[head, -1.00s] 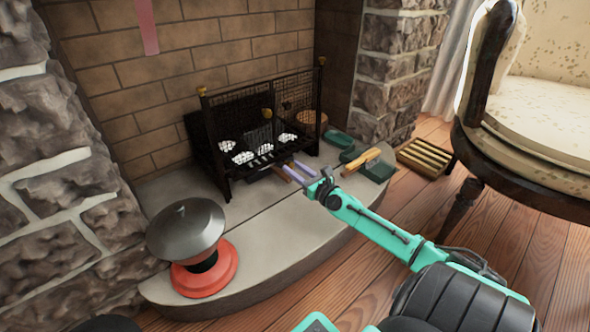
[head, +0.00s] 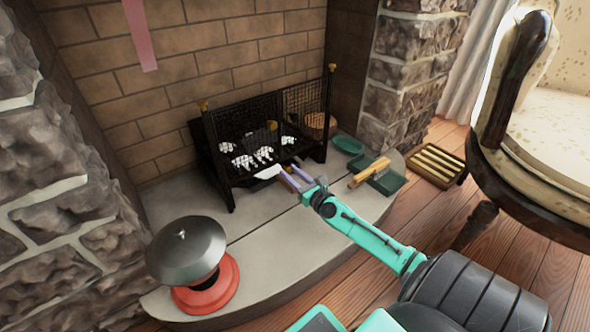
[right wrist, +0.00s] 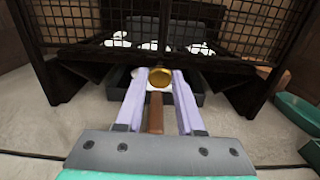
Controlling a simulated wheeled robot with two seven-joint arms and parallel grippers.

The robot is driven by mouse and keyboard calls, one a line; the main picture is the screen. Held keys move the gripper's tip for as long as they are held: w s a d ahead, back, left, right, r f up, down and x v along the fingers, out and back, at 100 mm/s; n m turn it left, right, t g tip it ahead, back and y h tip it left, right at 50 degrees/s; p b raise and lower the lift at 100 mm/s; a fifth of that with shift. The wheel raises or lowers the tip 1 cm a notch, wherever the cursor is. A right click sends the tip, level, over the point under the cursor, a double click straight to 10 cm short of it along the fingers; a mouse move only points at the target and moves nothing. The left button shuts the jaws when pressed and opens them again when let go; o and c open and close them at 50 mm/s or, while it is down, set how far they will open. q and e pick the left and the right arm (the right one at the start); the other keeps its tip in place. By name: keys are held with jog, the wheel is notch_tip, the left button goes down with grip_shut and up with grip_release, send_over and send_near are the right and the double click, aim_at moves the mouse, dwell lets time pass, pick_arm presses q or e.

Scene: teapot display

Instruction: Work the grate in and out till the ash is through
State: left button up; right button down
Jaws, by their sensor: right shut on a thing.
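The black fire basket (head: 222,170) with mesh sides stands on the hearth against the brick back. Pale ash lumps (head: 253,157) lie in it, and they also show behind the front mesh in the right wrist view (right wrist: 150,45). My right gripper (head: 285,176) is at the basket's lower front. Its lilac fingers are shut on a brown handle (right wrist: 156,113) with a brass knob (right wrist: 161,77) at its far end. A dark tray (right wrist: 211,97) lies low under the basket front, partly hidden by my fingers. A pale patch (head: 267,171) shows there in the head view. My left gripper is not in view.
A green dustpan (head: 385,180) with a wooden-handled brush (head: 367,174) and a green dish (head: 347,143) lie to the right. A slatted wooden rack (head: 437,166) and chair stand beyond.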

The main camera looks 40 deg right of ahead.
jog(key=shift+d+r, duration=0.15)
jog(key=c, duration=0.6)
grip_release()
jog(key=shift+w, duration=0.15)
jog(key=shift+o, duration=0.2)
jog(key=s, duration=1.4)
jog(key=shift+s+a, duration=0.25)
jog(key=shift+s, duration=0.05)
